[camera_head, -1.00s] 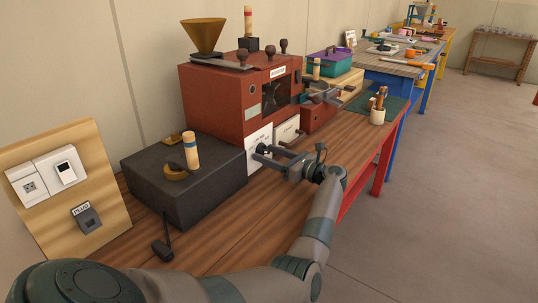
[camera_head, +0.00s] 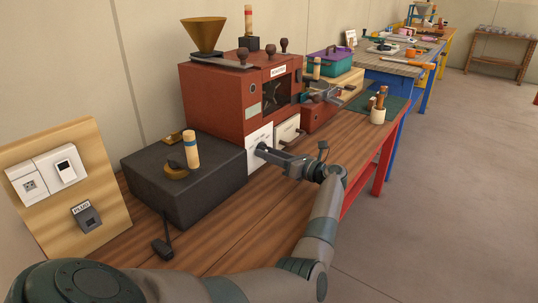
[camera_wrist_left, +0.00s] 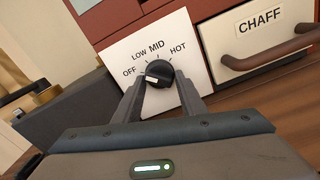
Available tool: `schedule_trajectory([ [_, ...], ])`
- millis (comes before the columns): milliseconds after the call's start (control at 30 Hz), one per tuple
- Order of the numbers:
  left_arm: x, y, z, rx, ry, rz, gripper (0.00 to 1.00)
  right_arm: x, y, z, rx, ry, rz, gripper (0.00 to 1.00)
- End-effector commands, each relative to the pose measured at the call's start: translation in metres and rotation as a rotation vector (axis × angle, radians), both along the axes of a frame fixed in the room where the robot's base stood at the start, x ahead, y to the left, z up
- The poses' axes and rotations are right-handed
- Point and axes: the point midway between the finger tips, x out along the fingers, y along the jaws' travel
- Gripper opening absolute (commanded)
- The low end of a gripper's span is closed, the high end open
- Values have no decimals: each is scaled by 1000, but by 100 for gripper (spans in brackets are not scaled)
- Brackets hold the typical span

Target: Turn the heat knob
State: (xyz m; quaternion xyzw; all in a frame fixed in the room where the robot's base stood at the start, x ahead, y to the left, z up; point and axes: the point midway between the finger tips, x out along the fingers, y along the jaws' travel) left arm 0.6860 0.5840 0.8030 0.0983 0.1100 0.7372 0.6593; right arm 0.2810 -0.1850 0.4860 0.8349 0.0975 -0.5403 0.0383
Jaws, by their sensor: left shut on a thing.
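The heat knob (camera_wrist_left: 159,73) is a black round dial with a white mark, on a white panel (camera_wrist_left: 118,52) lettered OFF, LOW, MID and HOT. The white mark is on the knob's lower left side in the left wrist view; I cannot tell exactly which setting it marks. My left gripper (camera_wrist_left: 160,90) is shut on the knob, one finger on each side. In the head view my left gripper (camera_head: 262,150) reaches the white panel (camera_head: 254,137) on the red roaster (camera_head: 215,105); its fingers hide the knob there. My right gripper is not in view.
A CHAFF drawer (camera_wrist_left: 255,35) with a brown handle (camera_wrist_left: 270,53) is close to the right of the panel. A dark box (camera_head: 190,195) stands left of the roaster. The wooden bench top (camera_head: 240,240) is mostly clear in front.

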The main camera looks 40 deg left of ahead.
Motion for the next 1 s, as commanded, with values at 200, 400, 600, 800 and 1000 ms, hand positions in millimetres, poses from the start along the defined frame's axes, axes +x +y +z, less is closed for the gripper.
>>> schedule_trajectory([
  [200,0,-1,1,-21,172,-2,15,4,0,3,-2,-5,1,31],
  [400,-1,-1,2,-37,321,-2,15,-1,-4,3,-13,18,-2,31],
  [600,-1,-1,2,-48,423,-1,15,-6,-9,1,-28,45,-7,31],
  [800,-1,-1,2,-52,469,-1,15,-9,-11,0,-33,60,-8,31],
  [1000,-1,-1,2,-53,475,-1,15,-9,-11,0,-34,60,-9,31],
])
